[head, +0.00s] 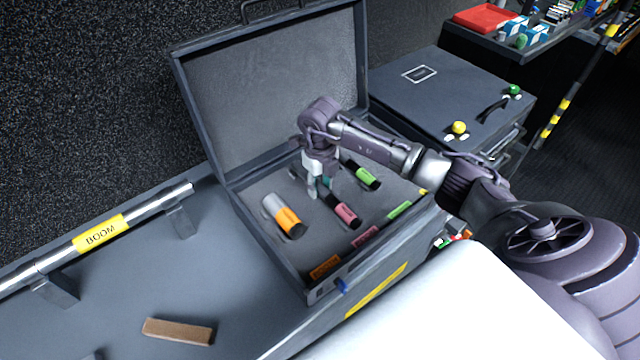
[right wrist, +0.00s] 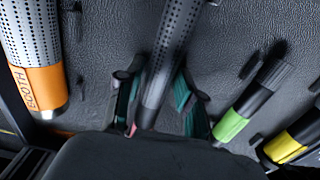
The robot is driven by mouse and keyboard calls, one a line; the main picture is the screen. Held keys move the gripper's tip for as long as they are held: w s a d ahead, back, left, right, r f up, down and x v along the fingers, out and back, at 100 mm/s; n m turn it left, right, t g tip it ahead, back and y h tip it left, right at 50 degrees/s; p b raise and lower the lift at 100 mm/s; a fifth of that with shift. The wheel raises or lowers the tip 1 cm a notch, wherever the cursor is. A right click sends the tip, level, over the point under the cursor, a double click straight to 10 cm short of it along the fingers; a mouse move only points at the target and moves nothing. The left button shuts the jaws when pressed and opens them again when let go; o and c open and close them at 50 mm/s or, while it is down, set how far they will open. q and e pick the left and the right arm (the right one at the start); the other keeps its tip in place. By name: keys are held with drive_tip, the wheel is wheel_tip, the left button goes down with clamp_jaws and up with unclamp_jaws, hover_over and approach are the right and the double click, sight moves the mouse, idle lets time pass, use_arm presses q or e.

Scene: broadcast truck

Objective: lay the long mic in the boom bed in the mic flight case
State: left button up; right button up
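The mic flight case (head: 275,265) stands open on the bench, its lid tilted back. A mic with a pink band (head: 345,213) lies in it; its perforated dark body also shows in the right wrist view (right wrist: 163,75). My right gripper (head: 319,188) reaches down into the case over this mic. Its teal-padded fingers (right wrist: 158,98) stand open on either side of the body, with narrow gaps. A thick silver mic with an orange band (head: 283,217) lies to the left, a green-banded mic (head: 362,175) to the right. Coloured labels line the front edge. My left gripper is out of view.
A silver pole with a yellow BOOM label (head: 100,236) rests on brackets at the left. A brown block (head: 178,331) lies on the bench. A closed grey case (head: 440,90) stands behind right. A yellow-banded mic (right wrist: 290,145) lies right of the green one.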

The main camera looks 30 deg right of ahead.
sight(320, 186)
drive_tip(key=shift+o, duration=0.6)
drive_tip(key=shift+r, duration=0.1)
drive_tip(key=shift+r, duration=0.2)
wheel_tip(320, 186, up, 12)
drive_tip(key=b, duration=0.2)
drive_tip(key=shift+s+f, duration=0.1)
drive_tip(key=shift+f, duration=0.1)
